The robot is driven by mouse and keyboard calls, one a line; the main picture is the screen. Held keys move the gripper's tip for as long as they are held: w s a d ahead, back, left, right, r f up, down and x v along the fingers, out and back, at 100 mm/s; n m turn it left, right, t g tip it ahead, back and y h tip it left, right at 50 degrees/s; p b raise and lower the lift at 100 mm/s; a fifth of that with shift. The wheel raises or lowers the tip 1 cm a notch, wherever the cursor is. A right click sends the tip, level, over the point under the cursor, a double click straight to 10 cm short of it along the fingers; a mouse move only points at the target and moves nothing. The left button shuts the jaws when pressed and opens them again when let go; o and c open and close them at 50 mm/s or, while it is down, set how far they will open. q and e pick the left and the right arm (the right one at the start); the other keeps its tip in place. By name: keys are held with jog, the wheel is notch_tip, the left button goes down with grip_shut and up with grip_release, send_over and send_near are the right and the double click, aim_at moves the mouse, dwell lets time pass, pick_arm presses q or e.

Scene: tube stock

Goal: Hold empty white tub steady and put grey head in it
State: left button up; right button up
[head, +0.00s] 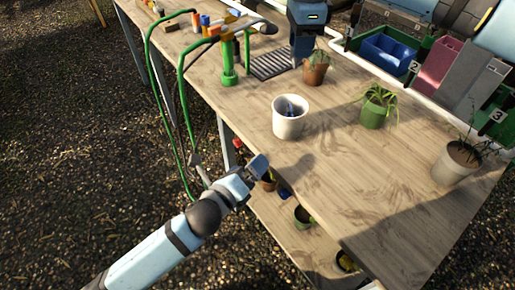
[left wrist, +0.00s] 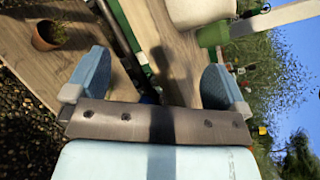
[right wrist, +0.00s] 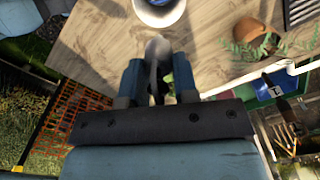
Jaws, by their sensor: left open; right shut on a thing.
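The white tub (head: 288,122) stands upright on the table; blue and dark things show inside it, so it does not look empty. It is also at the top edge of the right wrist view (right wrist: 160,14). My left gripper (head: 260,166) is open and empty, off the table's near edge and apart from the tub; its spread fingers show in the left wrist view (left wrist: 153,85). My right gripper (right wrist: 158,85) is shut on the grey head (right wrist: 157,48), apart from the tub. The fingers partly hide the grey head.
A green plant pot (head: 374,115) and a terracotta pot (head: 316,74) stand near the tub. A potted plant (head: 458,165) stands at the right. A green stand with hoses (head: 228,75) is at the left. Blue bin (head: 388,52) is behind. The table's front is clear.

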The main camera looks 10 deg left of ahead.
aim_at(280, 125)
pick_arm(q)
jog(key=w+d+r+m, duration=0.1)
jog(key=w+d+m, duration=0.1)
jog(key=w+m, duration=0.1)
jog(key=w+d+r+m+h, duration=0.1)
jog(key=w+d+r+m, duration=0.1)
jog(key=w+d+m, duration=0.1)
jog(key=w+d+r+m+t, duration=0.1)
jog(key=w+d+m, duration=0.1)
jog(key=w+m, duration=0.2)
jog(key=shift+w+d+r+m+h, duration=0.15)
jog(key=shift+w+d+m+h, duration=0.05)
jog(key=shift+w, duration=0.6)
jog(key=shift+w+d+r+m+h, duration=0.15)
jog(key=shift+w+d+m+h, duration=0.05)
jog(key=shift+w, duration=0.55)
